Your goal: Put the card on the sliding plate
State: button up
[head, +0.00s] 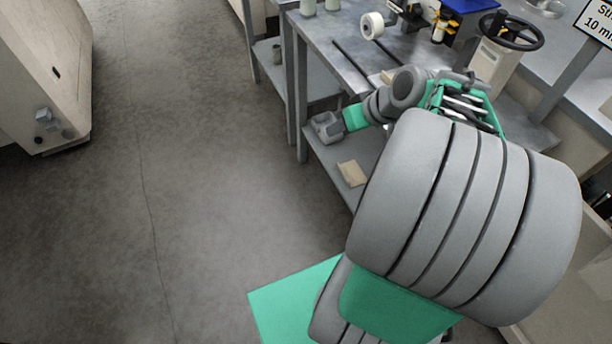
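My gripper (326,127) is small in the head view, at the front edge of the grey workbench. Its fingers cannot be made out, so I cannot tell whether it is open or holds anything. A flat tan piece (352,173), possibly the card, lies on the bench's lower shelf, below and right of my gripper and apart from it. Another small tan piece (388,77) shows on the bench top behind my arm, partly hidden. I cannot pick out a sliding plate with certainty; my arm hides much of the bench.
A black handwheel (511,31) stands at right. A beige machine (45,70) is at far left. The floor between is clear.

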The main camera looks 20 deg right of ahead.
jog(key=s+a+f+g+h, duration=0.1)
jog(key=s+a+g, duration=0.1)
jog(key=s+a, duration=0.2)
jog(key=s+a+f+g+h, duration=0.1)
jog(key=s+a, duration=0.4)
jog(key=a, duration=0.5)
jog(key=shift+f+m+g+h, duration=0.3)
jog(key=shift+f+m+g, duration=0.1)
jog(key=shift+f+g, duration=0.35)
